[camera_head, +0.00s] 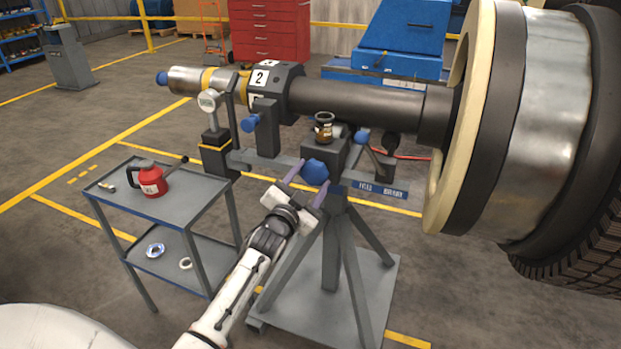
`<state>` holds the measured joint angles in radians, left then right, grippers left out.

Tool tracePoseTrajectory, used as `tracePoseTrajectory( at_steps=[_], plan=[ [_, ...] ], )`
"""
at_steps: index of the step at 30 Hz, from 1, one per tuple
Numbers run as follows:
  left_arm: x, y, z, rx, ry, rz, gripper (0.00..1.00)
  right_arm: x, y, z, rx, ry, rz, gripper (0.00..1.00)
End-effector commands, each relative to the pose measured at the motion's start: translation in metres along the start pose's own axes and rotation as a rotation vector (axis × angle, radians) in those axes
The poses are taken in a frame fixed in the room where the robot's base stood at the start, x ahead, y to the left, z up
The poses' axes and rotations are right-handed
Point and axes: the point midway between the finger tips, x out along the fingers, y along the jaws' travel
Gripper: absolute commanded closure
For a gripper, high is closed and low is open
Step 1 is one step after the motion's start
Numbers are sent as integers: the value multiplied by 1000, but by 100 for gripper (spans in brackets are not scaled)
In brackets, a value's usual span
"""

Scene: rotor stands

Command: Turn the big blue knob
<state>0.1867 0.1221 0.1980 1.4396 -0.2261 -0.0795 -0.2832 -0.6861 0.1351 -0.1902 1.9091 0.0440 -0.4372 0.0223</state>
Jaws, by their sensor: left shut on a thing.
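The knob's far side and stem are hidden. A smaller blue knob (250,123) is farther left on the stand, and another small blue knob (361,137) is to the right. My right gripper does not show.
A grey cart (205,192) with a red can (152,181) stands to the left. The long dark rotor shaft (360,104) lies across the stand, with a large wheel (545,100) at right. Open floor lies at lower left.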

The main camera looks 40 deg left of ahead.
Motion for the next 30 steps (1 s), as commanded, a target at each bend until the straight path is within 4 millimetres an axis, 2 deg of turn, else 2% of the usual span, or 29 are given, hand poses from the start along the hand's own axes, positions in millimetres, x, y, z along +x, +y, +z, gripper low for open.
tracePoseTrajectory(
  at_steps=[8, 9, 12, 23, 26, 30],
  plan=[
    [0, 1, 1, 0, -1, 1, 67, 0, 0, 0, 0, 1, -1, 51],
    [0, 1, 1, 0, -1, 1, 43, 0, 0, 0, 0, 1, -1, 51],
    [0, 1, 1, 0, -1, 1, 26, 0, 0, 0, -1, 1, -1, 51],
    [-4, 1, 1, -1, -1, 1, 26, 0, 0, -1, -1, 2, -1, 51],
    [-15, 1, 1, -1, -2, 2, 26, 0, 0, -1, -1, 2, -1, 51],
    [-41, 1, 2, -1, -3, 2, 26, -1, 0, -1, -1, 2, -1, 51]
  ],
)
